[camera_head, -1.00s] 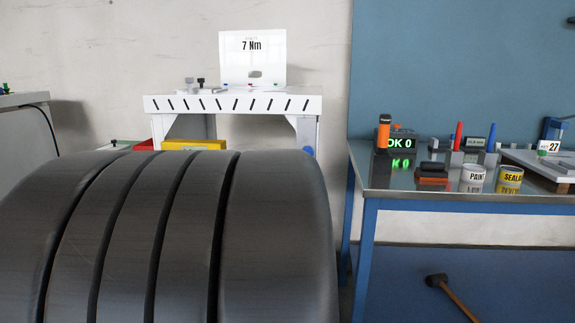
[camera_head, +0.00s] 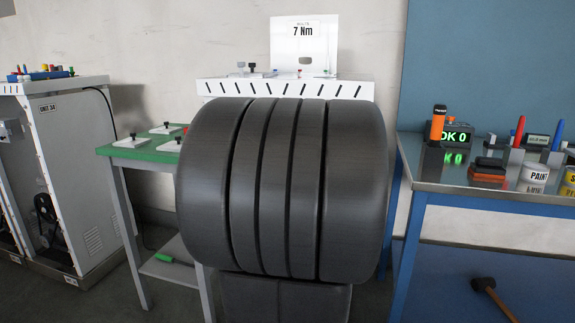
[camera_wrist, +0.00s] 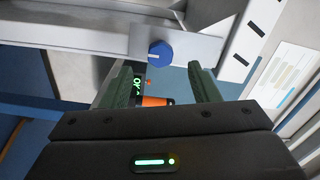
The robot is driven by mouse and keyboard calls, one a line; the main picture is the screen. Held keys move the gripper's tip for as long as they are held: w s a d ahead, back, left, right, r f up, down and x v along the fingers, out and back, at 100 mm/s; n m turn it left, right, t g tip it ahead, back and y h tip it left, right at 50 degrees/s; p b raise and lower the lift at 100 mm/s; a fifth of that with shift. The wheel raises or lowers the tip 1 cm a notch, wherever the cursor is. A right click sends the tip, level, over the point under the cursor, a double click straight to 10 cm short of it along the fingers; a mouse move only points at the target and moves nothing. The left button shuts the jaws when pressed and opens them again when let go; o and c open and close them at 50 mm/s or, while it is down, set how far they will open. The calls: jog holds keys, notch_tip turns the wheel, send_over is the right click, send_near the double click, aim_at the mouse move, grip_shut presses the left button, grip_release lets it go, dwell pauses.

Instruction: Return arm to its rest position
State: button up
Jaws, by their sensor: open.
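My gripper (camera_wrist: 165,85) shows in the wrist view with its two green fingers spread apart and nothing held between them. Beyond the fingers are a blue knob (camera_wrist: 160,53) on a grey plate, an orange cylinder (camera_wrist: 157,101) and part of a green-lit display. In the head view my own dark arm link fills the middle and hides part of the white bench; the gripper itself is not visible there.
A white slotted bench (camera_head: 285,88) with a "7 Nm" sign (camera_head: 304,40) stands behind. A blue-framed table (camera_head: 480,196) with cans and tools is at right. A green-topped table (camera_head: 140,153) and a grey cabinet (camera_head: 78,165) are at left. A hammer (camera_head: 488,288) is below the right table.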

jog(key=x, duration=0.7)
jog(key=shift+s, duration=0.15)
jog(key=p+v, duration=0.1)
jog(key=v, duration=1.2)
jog(key=w+d+n+p, duration=0.4)
jog(key=w+n+p, duration=0.8)
jog(key=n+p, duration=0.5)
jog(key=shift+w+n, duration=0.25)
jog(key=shift+n, duration=0.05)
dwell(0.6)
